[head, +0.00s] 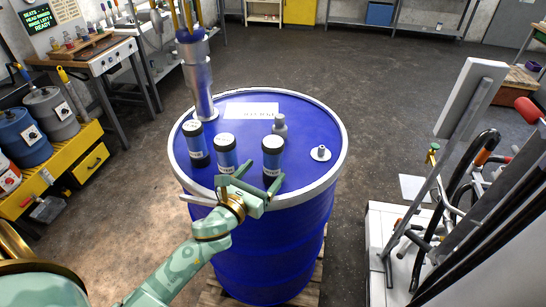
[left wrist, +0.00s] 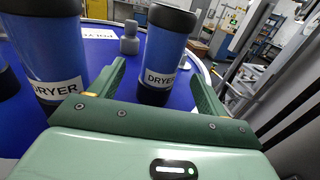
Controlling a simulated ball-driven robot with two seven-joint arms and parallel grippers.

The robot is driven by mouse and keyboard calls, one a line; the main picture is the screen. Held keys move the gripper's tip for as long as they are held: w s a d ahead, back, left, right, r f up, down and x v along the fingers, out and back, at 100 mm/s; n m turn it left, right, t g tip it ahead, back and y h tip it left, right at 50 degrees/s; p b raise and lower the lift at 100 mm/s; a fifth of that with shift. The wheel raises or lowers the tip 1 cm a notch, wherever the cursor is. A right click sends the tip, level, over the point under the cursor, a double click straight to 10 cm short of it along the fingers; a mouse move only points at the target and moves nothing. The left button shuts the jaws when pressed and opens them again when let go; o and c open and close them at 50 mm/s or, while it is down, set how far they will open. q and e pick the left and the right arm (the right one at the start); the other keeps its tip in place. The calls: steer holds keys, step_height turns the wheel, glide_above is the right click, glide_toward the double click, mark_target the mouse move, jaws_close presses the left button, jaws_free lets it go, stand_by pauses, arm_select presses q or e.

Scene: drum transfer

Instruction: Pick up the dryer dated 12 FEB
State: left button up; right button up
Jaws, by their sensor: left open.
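Three dryers, blue cylinders with black ends and white labels, stand upright on the blue drum (head: 310,118): a left dryer (head: 195,145), a middle dryer (head: 226,155) and a right dryer (head: 272,154). My left gripper (head: 262,174) is open and empty at the drum's near rim, low in front of the right dryer. In the left wrist view the right dryer (left wrist: 164,50) shows between the open fingers, a little beyond them. The middle dryer (left wrist: 50,52) is left of the fingers. The labels read DRYER; I cannot read any date. My right gripper is not in view.
A grey fitting (head: 280,125) stands behind the right dryer, and a small metal bung (head: 320,153) sits to its right. A tall metal pump (head: 196,75) rises from the drum's far left. A white label (head: 251,111) lies on the lid. A white cart (head: 385,240) stands at right.

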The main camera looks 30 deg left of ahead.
mark_target(277, 157)
arm_select(q)
steer(key=w, duration=0.7)
steer(key=shift+w+d+f, duration=0.1)
steer(key=shift+w+d, duration=0.2)
steer(key=shift+w, duration=0.05)
steer(key=shift+s, duration=0.1)
steer(key=c, duration=1.2)
